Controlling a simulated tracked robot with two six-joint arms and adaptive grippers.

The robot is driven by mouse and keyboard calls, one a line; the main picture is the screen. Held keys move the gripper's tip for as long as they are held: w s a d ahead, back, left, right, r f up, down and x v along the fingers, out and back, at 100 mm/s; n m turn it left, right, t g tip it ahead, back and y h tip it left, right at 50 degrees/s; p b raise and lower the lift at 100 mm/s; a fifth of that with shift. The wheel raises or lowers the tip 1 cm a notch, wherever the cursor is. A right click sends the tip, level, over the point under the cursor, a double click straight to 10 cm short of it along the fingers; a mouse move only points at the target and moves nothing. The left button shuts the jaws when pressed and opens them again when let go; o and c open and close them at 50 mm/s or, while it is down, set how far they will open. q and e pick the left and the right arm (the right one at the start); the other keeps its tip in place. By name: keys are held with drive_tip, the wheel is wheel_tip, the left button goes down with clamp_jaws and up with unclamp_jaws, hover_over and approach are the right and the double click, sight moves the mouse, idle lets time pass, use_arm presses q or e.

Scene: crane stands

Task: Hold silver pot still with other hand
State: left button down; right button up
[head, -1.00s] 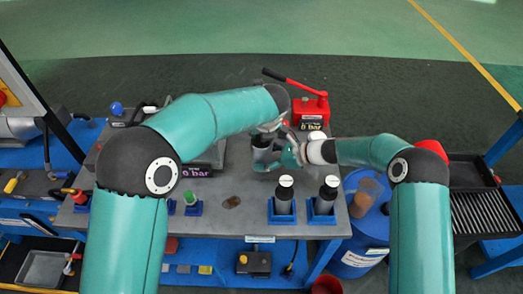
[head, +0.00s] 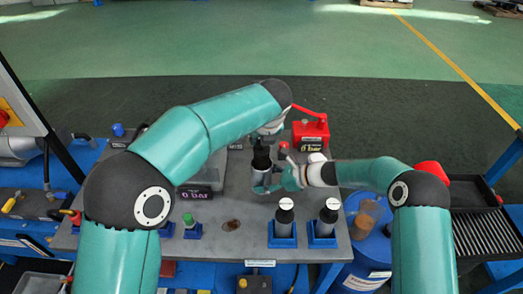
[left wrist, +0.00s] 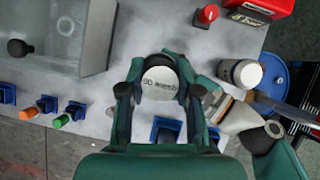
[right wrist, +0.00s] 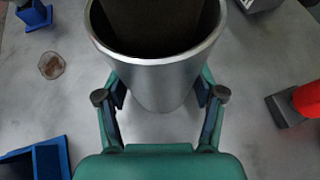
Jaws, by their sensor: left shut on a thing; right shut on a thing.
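The silver pot (head: 259,181) stands upright on the grey tabletop, near the middle of the head view. My right gripper (head: 267,188) is shut around its side. In the right wrist view the pot (right wrist: 158,88) fills the space between the fingers of my right gripper (right wrist: 160,98), and a dark piece (right wrist: 155,22) is in its open mouth. My left gripper (head: 264,140) is above the pot, shut on a black cylinder (head: 261,159). In the left wrist view its round pale cap (left wrist: 162,83), marked "90 mesh", sits between the fingers. The cylinder's lower end is hidden.
Two black cylinders with white caps (head: 285,214) stand in blue holders at the front. A red pump (head: 311,134) stands behind the pot. A pressure display (head: 195,194) is to the left. A blue drum (head: 369,245) stands right of the table.

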use_arm(q)
wheel_tip(320, 180, up, 12)
drive_tip(key=shift+f, duration=0.15)
use_arm(e)
drive_tip(key=o, duration=1.1)
drive_tip(key=shift+o, duration=0.2)
drive_tip(key=shift+d, duration=0.1)
